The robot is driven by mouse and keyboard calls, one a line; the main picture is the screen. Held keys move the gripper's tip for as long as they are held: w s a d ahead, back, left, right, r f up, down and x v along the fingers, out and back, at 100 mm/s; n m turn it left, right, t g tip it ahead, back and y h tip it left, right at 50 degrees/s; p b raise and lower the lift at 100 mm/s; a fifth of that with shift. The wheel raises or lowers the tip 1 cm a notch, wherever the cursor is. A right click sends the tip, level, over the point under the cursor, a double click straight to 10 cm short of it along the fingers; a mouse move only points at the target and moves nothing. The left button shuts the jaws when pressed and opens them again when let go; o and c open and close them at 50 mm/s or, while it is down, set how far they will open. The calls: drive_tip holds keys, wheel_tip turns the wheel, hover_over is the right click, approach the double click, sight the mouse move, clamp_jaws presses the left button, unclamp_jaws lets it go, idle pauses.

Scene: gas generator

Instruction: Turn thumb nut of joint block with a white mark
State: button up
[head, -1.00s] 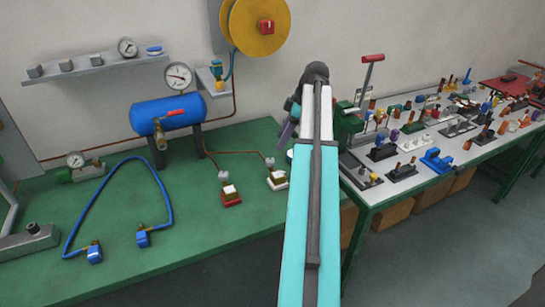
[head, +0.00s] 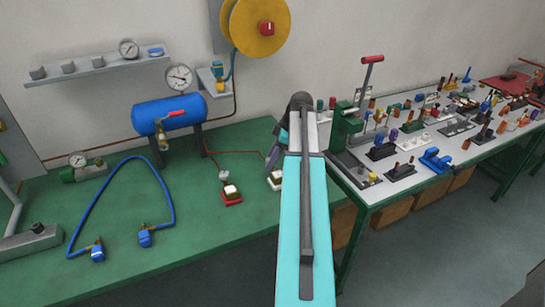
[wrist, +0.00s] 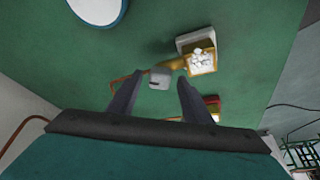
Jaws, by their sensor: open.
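The joint block with a white base (head: 275,180) stands on the green bench, partly hidden by my arm in the head view. In the wrist view its white base (wrist: 190,40), brass body (wrist: 180,64) and pale faceted thumb nut (wrist: 202,61) show just beyond and right of my fingertips. A grey fitting (wrist: 159,79) shows between the fingertips; I cannot tell whether it is at their depth. My gripper (wrist: 159,84) is open and grips nothing visible. A second joint block with a red base (head: 231,196) stands to the left; its red part (wrist: 212,103) shows behind my right finger.
A copper pipe (head: 243,154) runs along the bench to the blocks. A blue tank (head: 170,112) with a gauge stands behind left, a blue hose (head: 88,207) lies left. A crowded white-topped table (head: 375,190) stands right. A round white-faced disc (wrist: 97,8) shows in the wrist view.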

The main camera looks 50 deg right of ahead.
idle(0.3)
drive_tip(key=c, duration=1.1)
drive_tip(key=shift+o, duration=0.2)
drive_tip(key=shift+a+f+m, duration=0.1)
drive_tip(key=shift+m, duration=0.4)
drive_tip(key=m+h, duration=0.1)
drive_tip(key=m, duration=0.1)
drive_tip(key=m+h+b, duration=0.1)
drive_tip(key=m, duration=0.1)
drive_tip(key=shift+s+a+t, duration=0.15)
drive_tip(key=shift+a+t, duration=0.05)
drive_tip(key=shift+t, duration=0.2)
drive_tip(key=m+h, duration=0.1)
drive_tip(key=m, duration=0.3)
drive_tip(key=shift+a, duration=0.1)
drive_tip(key=shift+m+h, duration=0.7)
drive_tip(key=shift+m, duration=0.7)
